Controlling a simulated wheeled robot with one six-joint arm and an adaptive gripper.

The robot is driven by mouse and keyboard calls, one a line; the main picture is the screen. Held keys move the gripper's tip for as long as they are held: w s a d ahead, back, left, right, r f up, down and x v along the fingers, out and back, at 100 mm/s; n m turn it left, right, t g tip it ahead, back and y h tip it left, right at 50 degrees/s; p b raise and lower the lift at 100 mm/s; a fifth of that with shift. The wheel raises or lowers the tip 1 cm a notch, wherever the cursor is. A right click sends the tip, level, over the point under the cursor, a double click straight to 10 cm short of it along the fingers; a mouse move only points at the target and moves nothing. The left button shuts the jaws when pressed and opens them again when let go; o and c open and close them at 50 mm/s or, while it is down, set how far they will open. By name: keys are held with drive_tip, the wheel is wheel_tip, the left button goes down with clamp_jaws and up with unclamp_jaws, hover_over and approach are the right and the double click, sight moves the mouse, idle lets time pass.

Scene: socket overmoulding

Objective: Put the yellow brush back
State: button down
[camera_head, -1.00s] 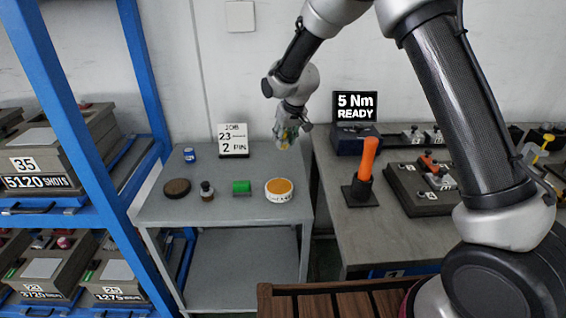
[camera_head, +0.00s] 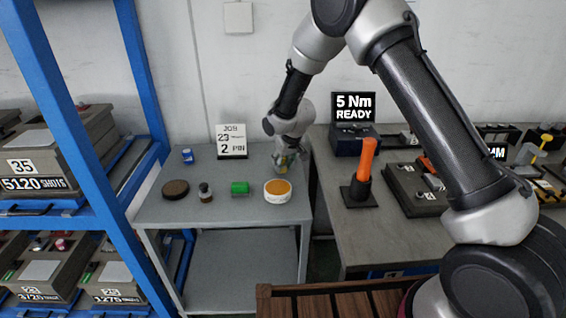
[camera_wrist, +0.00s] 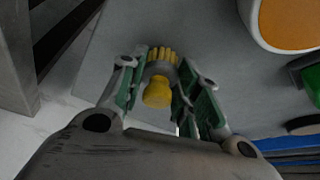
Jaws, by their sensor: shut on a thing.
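The yellow brush (camera_wrist: 157,93) is between the two fingers of my gripper (camera_wrist: 162,78) in the wrist view. Its yellow knob faces the camera and its yellow bristles (camera_wrist: 163,54) point away, with a grey band between them. In the head view my gripper (camera_head: 287,164) is low over the back right corner of the small grey table (camera_head: 225,211), behind the white tub. The brush is mostly hidden there by the fingers. I cannot tell whether the bristles touch the table.
A white tub with an orange top (camera_head: 277,190) is just in front of my gripper. A green block (camera_head: 240,188), a dark bottle (camera_head: 206,192), a brown disc (camera_head: 175,189) and a blue can (camera_head: 188,156) stand further left. An orange-handled tool (camera_head: 363,172) stands on the right bench.

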drive_tip(key=c, duration=1)
unclamp_jaws()
drive_tip(key=shift+c, duration=0.2)
drive_tip(key=shift+r, duration=0.4)
drive_tip(key=v, duration=1.1)
drive_tip(key=shift+s+r, duration=0.15)
drive_tip(key=shift+s, duration=0.05)
drive_tip(key=s+d+r+m+h, duration=0.1)
drive_tip(key=s+d+r, duration=0.6)
drive_tip(key=d+r, duration=0.25)
drive_tip(key=s+d+r+m, duration=0.1)
drive_tip(key=s+d+r, duration=0.65)
drive_tip(key=d, duration=0.25)
drive_tip(key=s+d+r+m, duration=0.1)
drive_tip(key=s+d, duration=0.2)
drive_tip(key=s, duration=0.4)
drive_tip(key=s+d+r+m, duration=0.1)
drive_tip(key=s+d, duration=0.3)
drive_tip(key=s, duration=0.3)
drive_tip(key=s+d+r+h, duration=0.1)
drive_tip(key=s+d, duration=0.3)
drive_tip(key=s, duration=0.4)
drive_tip(key=shift+m, duration=0.4)
